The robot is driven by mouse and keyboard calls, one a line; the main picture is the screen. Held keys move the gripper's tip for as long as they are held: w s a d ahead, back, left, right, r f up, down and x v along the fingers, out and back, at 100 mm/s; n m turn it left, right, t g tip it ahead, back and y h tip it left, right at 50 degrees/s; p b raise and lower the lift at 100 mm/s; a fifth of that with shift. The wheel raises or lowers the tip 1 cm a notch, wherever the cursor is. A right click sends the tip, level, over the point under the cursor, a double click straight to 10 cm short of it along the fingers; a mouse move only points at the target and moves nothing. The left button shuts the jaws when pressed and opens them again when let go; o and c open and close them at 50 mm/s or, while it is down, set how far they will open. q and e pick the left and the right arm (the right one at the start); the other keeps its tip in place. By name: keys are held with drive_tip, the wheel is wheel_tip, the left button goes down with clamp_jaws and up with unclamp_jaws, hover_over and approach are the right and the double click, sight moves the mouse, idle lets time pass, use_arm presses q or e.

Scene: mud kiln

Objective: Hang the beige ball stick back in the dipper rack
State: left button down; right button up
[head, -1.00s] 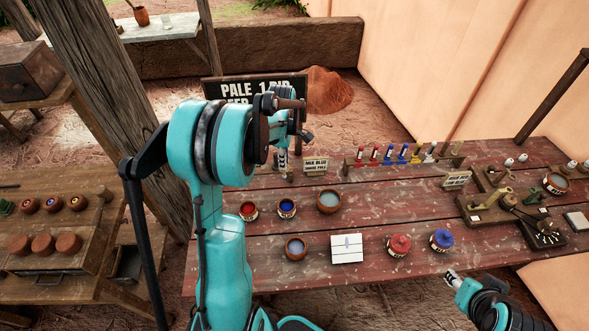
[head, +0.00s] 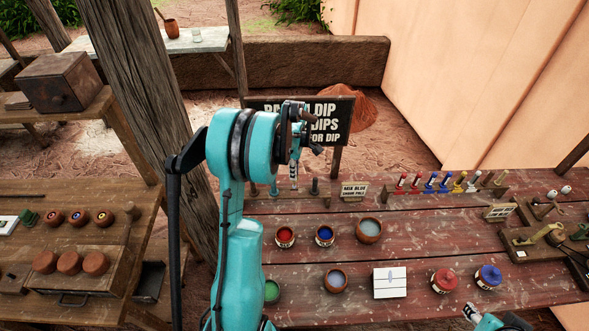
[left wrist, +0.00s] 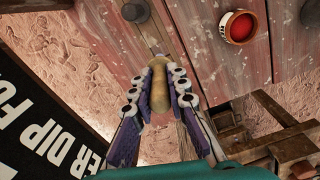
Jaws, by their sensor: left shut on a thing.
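My left gripper (head: 295,178) points down over the back left edge of the red-brown table. In the left wrist view its purple fingers (left wrist: 158,98) are shut on a beige stick with a rounded end, the beige ball stick (left wrist: 159,75). A low wooden rack (left wrist: 152,35) with dark rounded pegs lies below the stick; I take it as the dipper rack. It also shows in the head view (head: 333,199), partly behind my arm. I cannot tell whether the stick touches the rack. My right gripper (head: 473,312) is low at the right, its jaw state unclear.
A black lettered sign (head: 335,118) stands behind the rack. A MIX BLUE card (head: 354,191) is to its right, then a rack of coloured sticks (head: 440,190). Red (head: 285,237) and blue (head: 324,235) pots and a clay bowl (head: 369,229) stand in front.

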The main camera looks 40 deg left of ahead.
sight(294, 183)
use_arm(q)
drive_tip(key=shift+f+b, duration=0.35)
drive_tip(key=shift+f, duration=0.65)
drive_tip(key=shift+b, duration=0.35)
drive_tip(key=shift+f, duration=0.1)
idle(0.5)
drive_tip(key=shift+f+b, duration=0.45)
drive_tip(key=shift+b, duration=0.1)
drive_tip(key=shift+f+b, duration=0.65)
drive_tip(key=shift+f, duration=0.15)
drive_tip(key=shift+f, duration=0.15)
drive_tip(key=shift+f+b, duration=0.55)
drive_tip(key=shift+b, duration=0.05)
drive_tip(key=shift+f, duration=0.15)
